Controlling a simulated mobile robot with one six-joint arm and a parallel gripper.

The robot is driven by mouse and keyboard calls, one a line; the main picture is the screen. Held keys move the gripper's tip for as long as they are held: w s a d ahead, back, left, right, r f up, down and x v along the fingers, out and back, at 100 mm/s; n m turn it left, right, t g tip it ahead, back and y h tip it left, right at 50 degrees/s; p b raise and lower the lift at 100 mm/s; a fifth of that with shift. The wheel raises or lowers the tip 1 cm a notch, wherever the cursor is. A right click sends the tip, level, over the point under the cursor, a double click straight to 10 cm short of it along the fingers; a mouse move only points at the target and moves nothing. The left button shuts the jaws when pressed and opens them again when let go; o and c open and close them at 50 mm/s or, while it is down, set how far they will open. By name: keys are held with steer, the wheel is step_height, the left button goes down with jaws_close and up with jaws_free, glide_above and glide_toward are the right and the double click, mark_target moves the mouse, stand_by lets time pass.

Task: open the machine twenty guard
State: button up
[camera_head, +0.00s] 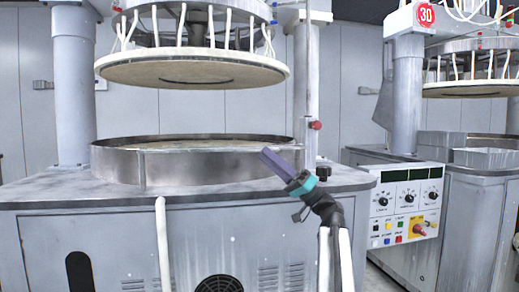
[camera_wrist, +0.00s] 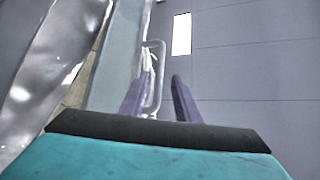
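The nearer machine (camera_head: 120,210) shows no readable number. A low curved metal guard (camera_head: 115,164) surrounds its lower platen (camera_head: 200,146); I see no clear gap in it. My gripper (camera_head: 266,153), with purple fingers and a teal body, is in front of the guard's right part. In the wrist view my gripper (camera_wrist: 161,68) has its two fingers apart, with a visible gap. A thin metal loop handle (camera_wrist: 162,60) shows around the gap, beside the left finger. I cannot tell whether the finger touches it.
A raised upper platen (camera_head: 190,68) hangs above the guard. A black knob (camera_head: 323,172) stands on the table right of my gripper. A control panel (camera_head: 408,205) is at the right, near a second machine (camera_head: 480,215) under a red "30" sign (camera_head: 426,14).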

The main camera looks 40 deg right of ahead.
steer(key=p+v, duration=0.1)
steer(key=v, duration=0.7)
steer(key=shift+d+f, duration=0.1)
stand_by(0.4)
